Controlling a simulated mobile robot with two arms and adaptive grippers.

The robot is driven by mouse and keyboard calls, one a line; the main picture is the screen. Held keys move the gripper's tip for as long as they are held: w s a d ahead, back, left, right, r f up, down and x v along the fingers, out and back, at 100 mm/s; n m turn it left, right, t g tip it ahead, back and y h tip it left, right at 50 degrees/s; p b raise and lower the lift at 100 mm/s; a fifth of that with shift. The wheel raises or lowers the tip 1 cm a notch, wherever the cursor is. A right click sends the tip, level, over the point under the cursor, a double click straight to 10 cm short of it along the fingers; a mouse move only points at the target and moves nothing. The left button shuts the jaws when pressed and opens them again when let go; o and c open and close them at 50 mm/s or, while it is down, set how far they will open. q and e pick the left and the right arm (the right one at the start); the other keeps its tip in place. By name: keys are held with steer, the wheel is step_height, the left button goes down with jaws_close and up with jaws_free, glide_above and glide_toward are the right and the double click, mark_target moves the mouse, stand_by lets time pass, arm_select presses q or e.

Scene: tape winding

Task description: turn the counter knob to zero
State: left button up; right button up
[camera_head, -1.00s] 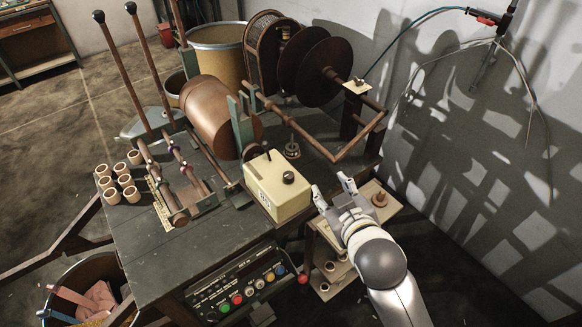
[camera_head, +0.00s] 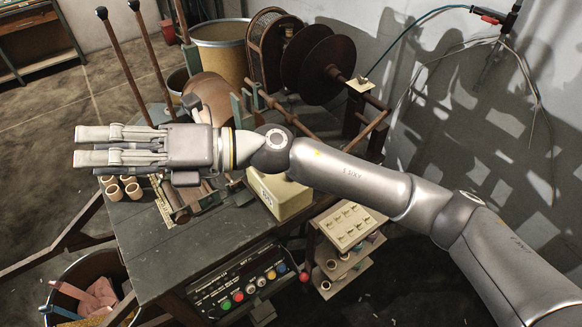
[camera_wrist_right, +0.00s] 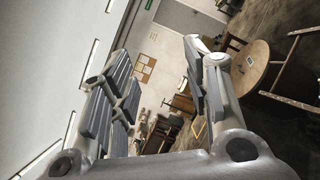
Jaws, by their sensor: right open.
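The cream counter box (camera_head: 285,200) sits on the dark workbench (camera_head: 175,250), in the middle of the head view. My right forearm and wrist cross over its top, so the counter knob and most of the box's upper face are hidden. My right gripper (camera_head: 80,146) is left of the box, above the bench's left side, fingers pointing left. In the right wrist view my right gripper (camera_wrist_right: 160,80) is open with nothing between its fingers. That view faces the room and does not show the counter. My left gripper is in neither view.
Two tall levers (camera_head: 125,65) rise behind my right gripper. Small tan cups (camera_head: 133,191) stand below it. Large brown discs (camera_head: 325,68) and a yellow drum (camera_head: 220,52) are at the back. A push-button panel (camera_head: 255,285) is on the bench's front.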

steer(key=w+d+f+n+h, duration=0.2)
steer(key=d+f+n+h, duration=0.15)
steer(key=f+h, duration=0.2)
steer(key=w+d+f+n+h, duration=0.1)
steer(key=d+f+n+h, duration=0.1)
steer(key=f+n+h, duration=0.4)
steer(key=w+d+m+t+h, duration=0.15)
steer(key=w+d+h, duration=0.25)
steer(key=w+d, duration=0.4)
steer(key=w+d+m+t+h, duration=0.1)
steer(key=w+d+t+h, duration=0.3)
steer(key=d, duration=0.7)
steer(key=shift+g, duration=0.65)
steer(key=f+p, duration=0.1)
steer(key=f, duration=0.2)
steer(key=f+p, duration=0.2)
steer(key=f, duration=0.1)
steer(key=w+f+p, duration=0.1)
steer(key=f, duration=0.2)
steer(key=shift+w+a+f, duration=0.1)
steer(key=shift+a+f, duration=0.05)
steer(key=shift+f+p, duration=0.3)
steer(key=shift+f, duration=0.25)
jaws_close()
